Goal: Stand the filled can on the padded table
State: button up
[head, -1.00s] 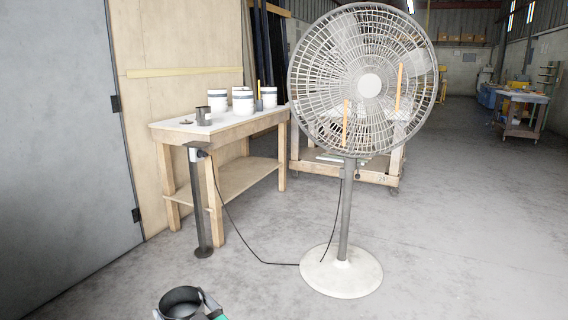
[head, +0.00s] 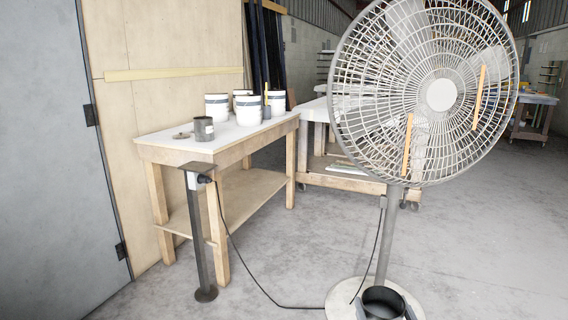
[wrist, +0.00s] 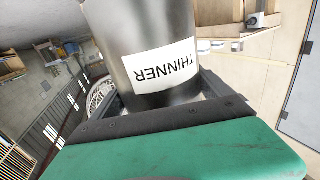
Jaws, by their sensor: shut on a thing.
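My gripper (wrist: 165,112) is shut on a metal can (wrist: 145,50) with a white label reading THINNER, upside down in the wrist view. In the head view the can (head: 384,302) shows at the bottom edge, its dark round mouth facing up, in front of the fan's base. Its contents are too dark to tell. A table with a thick, pale, padded-looking top (head: 313,110) stands behind the fan, which hides much of it. The can is held well short of that table.
A large pedestal fan (head: 440,97) stands close ahead at right, its cable trailing left to a post (head: 198,240). A wooden bench (head: 160,145) at left holds several white tubs (head: 249,110) and a grey can (head: 204,129). Open floor lies at far right.

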aim_at(235, 129)
jog(key=z, duration=0.15)
jog(key=i, duration=1.6)
jog(key=u, duration=0.85)
jog(key=i, duration=1.1)
jog(key=u, duration=0.75)
